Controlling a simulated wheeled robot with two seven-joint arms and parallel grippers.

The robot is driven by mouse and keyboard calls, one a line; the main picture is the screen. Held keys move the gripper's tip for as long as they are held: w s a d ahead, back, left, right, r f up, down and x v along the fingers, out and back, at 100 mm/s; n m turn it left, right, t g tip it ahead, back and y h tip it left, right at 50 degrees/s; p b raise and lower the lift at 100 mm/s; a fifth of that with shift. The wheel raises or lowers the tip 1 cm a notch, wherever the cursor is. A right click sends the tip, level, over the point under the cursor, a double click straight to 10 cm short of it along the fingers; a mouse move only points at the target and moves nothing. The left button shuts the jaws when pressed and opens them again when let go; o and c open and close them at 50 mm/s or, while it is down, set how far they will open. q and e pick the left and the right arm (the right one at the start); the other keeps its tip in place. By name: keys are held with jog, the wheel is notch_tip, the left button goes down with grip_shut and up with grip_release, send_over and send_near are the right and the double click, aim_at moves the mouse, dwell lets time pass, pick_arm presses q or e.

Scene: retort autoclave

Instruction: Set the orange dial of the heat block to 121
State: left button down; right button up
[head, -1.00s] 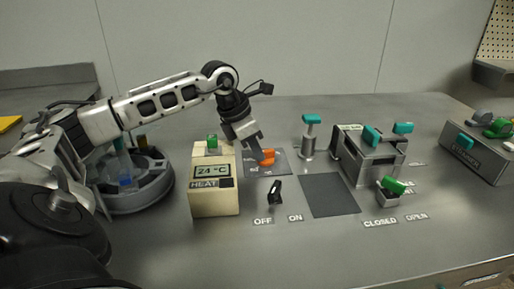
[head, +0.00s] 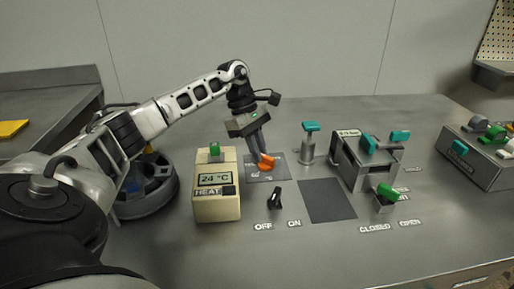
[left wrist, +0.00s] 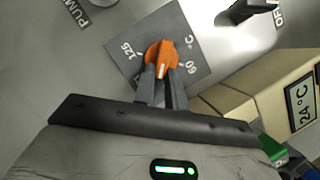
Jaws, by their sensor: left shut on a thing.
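The orange dial (head: 267,161) sits on a dark grey square plate (head: 256,175) on the bench, right of the cream heat block (head: 217,207). The block's display reads 24 °C. My left gripper (head: 262,154) reaches down to the dial and is shut on it. In the left wrist view, the two fingers (left wrist: 160,90) flank the near part of the dial (left wrist: 161,55). Its white mark lies between the 125 and 60 labels on the plate (left wrist: 180,25); the exact reading is not clear. My right gripper is not in view.
A black switch (head: 274,198) with OFF and ON labels stands in front of the plate. A teal-topped post (head: 309,146) and a grey device (head: 352,155) with teal and green handles stand to the right. A dark mat (head: 327,200) lies clear between.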

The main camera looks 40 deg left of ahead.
pick_arm(q)
jog(key=m, duration=0.2)
jog(key=w+m+g, duration=0.1)
jog(key=m, duration=0.1)
jog(key=shift+r+g, duration=0.1)
jog(key=shift+g, duration=0.2)
jog(key=shift+w+m+b, duration=0.2)
jog(key=shift+m+b, duration=0.1)
jog(key=shift+m, duration=0.5)
jog(key=shift+g+y, duration=0.3)
jog(key=shift+m, duration=0.4)
jog(key=c, duration=1.4)
grip_release()
jog(key=shift+c, duration=0.2)
